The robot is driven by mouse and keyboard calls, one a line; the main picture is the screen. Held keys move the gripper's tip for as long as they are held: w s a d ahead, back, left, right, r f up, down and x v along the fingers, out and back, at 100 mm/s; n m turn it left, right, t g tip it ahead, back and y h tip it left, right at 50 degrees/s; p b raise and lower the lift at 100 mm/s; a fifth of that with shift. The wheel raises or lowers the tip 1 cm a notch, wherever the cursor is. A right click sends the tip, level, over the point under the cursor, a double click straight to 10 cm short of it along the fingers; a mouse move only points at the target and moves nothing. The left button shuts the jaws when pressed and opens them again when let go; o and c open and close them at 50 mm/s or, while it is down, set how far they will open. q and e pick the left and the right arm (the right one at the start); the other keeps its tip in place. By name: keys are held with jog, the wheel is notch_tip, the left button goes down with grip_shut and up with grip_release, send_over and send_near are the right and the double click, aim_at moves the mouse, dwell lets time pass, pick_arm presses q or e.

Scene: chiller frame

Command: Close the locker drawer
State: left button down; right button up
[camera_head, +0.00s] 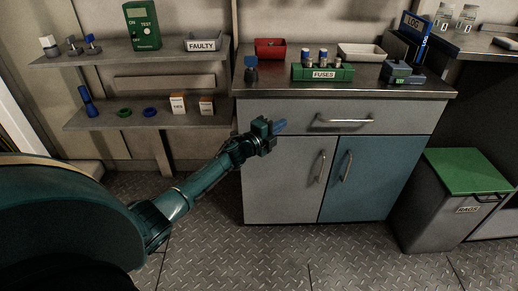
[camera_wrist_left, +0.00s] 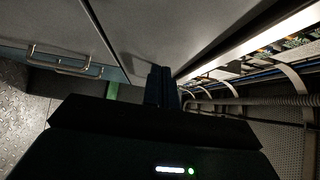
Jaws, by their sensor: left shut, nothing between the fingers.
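The locker drawer (camera_head: 400,120) is a wide grey front with a bar handle (camera_head: 344,121), just under the countertop. Its front looks close to the cabinet face; I cannot tell whether a small gap is left. My left gripper (camera_head: 280,127) has its blue fingers shut and empty, in front of the drawer's left part, left of the handle. In the left wrist view the shut fingers (camera_wrist_left: 161,86) point along the grey drawer front (camera_wrist_left: 165,30). Whether they touch it is unclear. My right gripper is not in view.
Below the drawer are a grey door (camera_head: 280,180) and a teal door (camera_head: 370,180) with handles. A fuse rack (camera_head: 323,74) and trays stand on the countertop (camera_head: 300,88). A green-lidded rags bin (camera_head: 460,172) stands to the right. The metal floor in front is clear.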

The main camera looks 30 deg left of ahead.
pick_arm(q)
jog(key=s+a+p, duration=0.1)
jog(key=s+p, duration=0.1)
jog(key=s, duration=0.8)
jog(key=shift+a, duration=0.4)
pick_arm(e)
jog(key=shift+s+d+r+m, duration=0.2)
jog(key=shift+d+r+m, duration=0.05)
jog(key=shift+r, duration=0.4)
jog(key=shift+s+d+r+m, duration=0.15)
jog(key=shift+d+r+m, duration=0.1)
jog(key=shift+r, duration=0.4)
